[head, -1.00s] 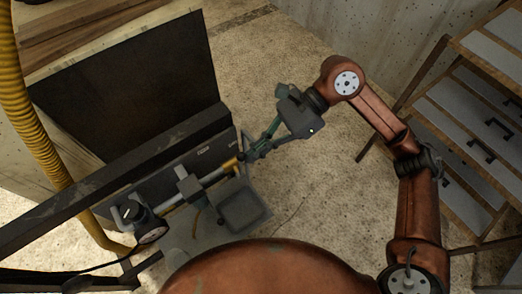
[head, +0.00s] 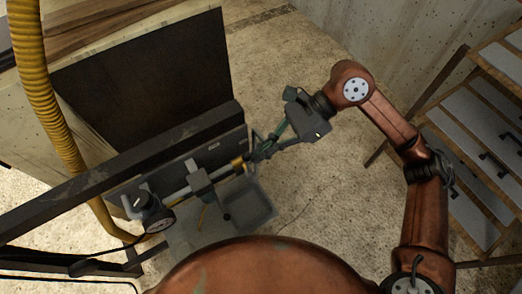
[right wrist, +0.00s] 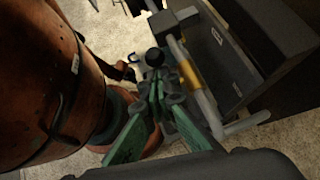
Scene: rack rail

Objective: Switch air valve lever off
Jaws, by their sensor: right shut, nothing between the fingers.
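The air valve is a grey block (head: 200,178) on a pale pipe with a yellow band (head: 238,164). A small black knob (head: 227,216), which looks like the lever's end, shows below the block. In the right wrist view a black ball knob (right wrist: 155,57) appears just beyond my fingertips; I cannot tell whether they touch. My right gripper (head: 258,150), with green fingers, is at the right end of the pipe, near the yellow band. It is shut and empty, and it also shows in the right wrist view (right wrist: 158,85). My left gripper is not in view.
A round gauge (head: 158,222) sits at the pipe's left end. A dark rail (head: 110,182) runs behind the pipe, and a grey tray (head: 262,222) lies below. A yellow hose (head: 50,110) hangs at left. Drawers (head: 470,130) stand at right. Open floor (head: 310,75) lies behind my right arm.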

